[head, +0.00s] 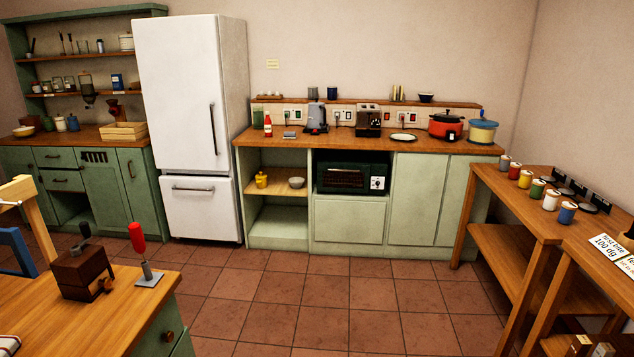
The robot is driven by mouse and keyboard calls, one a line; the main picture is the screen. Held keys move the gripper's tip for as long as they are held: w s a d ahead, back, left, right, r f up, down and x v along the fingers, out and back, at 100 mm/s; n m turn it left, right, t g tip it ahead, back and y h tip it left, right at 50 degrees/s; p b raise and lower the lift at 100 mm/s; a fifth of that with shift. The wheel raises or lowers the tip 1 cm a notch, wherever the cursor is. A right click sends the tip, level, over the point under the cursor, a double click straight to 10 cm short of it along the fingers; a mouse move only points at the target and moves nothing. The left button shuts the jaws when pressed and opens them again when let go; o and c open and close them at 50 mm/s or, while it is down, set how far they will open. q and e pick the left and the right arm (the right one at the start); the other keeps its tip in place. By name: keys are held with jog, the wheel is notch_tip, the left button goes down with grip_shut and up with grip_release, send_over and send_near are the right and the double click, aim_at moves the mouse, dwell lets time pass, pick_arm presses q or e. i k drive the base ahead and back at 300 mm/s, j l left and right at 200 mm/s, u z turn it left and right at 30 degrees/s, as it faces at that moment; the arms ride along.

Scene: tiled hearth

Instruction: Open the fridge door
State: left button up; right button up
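The white fridge (181,95) stands against the back wall, left of the middle in the head view. Its tall upper door is shut and has a dark vertical handle (213,129) near its right edge. Below it is a shut lower drawer (201,209) with a horizontal handle (192,188) near its top. Neither of my grippers shows in the head view, and nothing touches the fridge.
A green counter (415,200) with a wooden top stands right of the fridge, a green dresser (137,190) left. A wooden worktable (100,310) fills the near left; a wooden bench (535,220) stands right. The tiled floor (270,300) between them is clear.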

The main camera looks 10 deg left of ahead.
aim_at(178, 58)
jog(key=i, duration=2.15)
